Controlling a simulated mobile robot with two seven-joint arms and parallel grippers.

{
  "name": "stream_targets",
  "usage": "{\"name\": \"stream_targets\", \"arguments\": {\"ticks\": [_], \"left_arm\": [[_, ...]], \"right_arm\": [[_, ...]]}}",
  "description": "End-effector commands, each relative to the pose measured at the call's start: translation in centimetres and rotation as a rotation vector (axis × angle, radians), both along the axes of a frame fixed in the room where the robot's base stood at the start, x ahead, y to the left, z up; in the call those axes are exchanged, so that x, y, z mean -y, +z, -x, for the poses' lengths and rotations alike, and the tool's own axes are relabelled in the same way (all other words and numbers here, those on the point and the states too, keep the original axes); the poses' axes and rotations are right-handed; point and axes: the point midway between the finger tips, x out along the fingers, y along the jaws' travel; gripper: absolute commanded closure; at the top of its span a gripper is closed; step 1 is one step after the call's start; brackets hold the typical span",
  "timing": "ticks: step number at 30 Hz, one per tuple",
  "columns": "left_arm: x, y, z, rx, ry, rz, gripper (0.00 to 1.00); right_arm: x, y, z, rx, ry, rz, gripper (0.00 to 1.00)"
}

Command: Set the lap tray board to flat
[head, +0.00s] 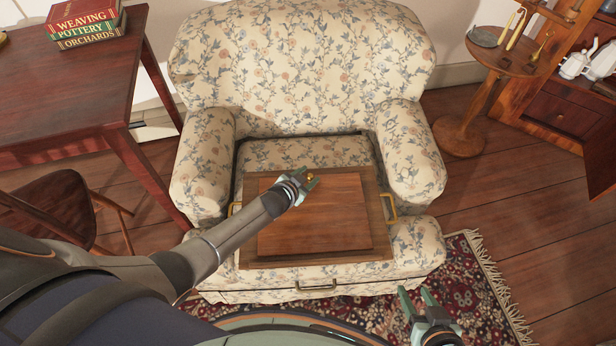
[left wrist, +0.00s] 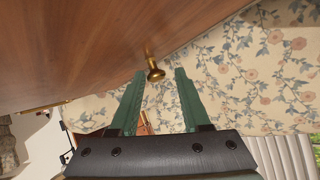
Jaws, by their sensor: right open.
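A wooden lap tray (head: 252,258) with brass side handles lies across the armchair seat. Its reddish-brown board (head: 325,222) sits within the frame; its exact tilt is hard to judge from above. A small brass knob (head: 310,177) is at the board's far edge. My left gripper (head: 308,180) is at this knob. In the left wrist view, the knob (left wrist: 155,73) shows between and just beyond the tips of my open left fingers (left wrist: 160,78), with the board (left wrist: 90,45) at upper left. My right gripper (head: 417,298) is open and empty, low and right of the tray.
The floral armchair (head: 300,60) has raised arms on both sides of the tray. A table (head: 60,90) with books (head: 85,25) and a wooden chair (head: 55,210) stand left. A small round stand (head: 460,135) and cabinet (head: 560,110) are right. A fringed rug (head: 465,285) lies in front.

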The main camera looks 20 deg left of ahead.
Motion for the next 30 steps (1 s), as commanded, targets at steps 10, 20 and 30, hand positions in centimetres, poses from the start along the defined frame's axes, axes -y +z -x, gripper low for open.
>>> {"name": "stream_targets", "arguments": {"ticks": [10,20,30], "left_arm": [[0.2,-0.1,0.2,-0.003,-0.001,0.002,0.41],[-0.4,2.4,3.5,-0.005,-0.001,0.003,0.41],[-1.2,5.7,8.8,-0.004,-0.001,0.001,0.41]], "right_arm": [[0.0,0.1,0.0,0.000,-0.001,0.000,0.50],[-0.2,2.3,0.1,-0.005,-0.002,-0.005,0.50],[-0.4,4.2,-0.6,0.012,-0.009,-0.012,0.50]]}}
